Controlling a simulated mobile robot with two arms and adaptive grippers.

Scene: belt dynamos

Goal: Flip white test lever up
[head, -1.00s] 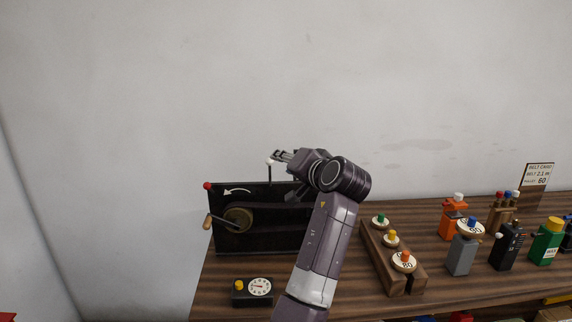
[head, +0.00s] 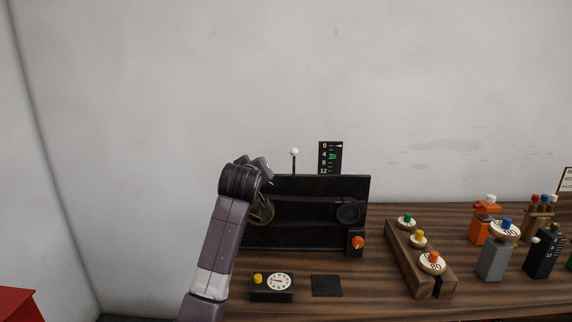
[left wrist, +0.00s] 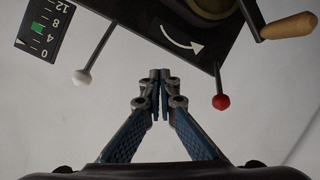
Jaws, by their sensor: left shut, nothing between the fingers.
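The white test lever (head: 294,152) is a thin dark rod with a white ball tip. It stands upright above the top edge of the black dynamo panel (head: 310,188). In the left wrist view, the white ball (left wrist: 84,79) is left of my left gripper (left wrist: 160,76), with a clear gap. The gripper's fingertips are together and empty, between the white-tipped lever and a red-tipped lever (left wrist: 221,101). In the head view my left wrist hides the fingers and the panel's left end. My right gripper is out of view.
A black scale (head: 330,157) with a green mark stands behind the panel. A crank with a wooden handle (left wrist: 288,26) is at the panel's end. An orange knob (head: 358,243), a dial box (head: 272,287) and a wooden rack (head: 408,262) are on the bench.

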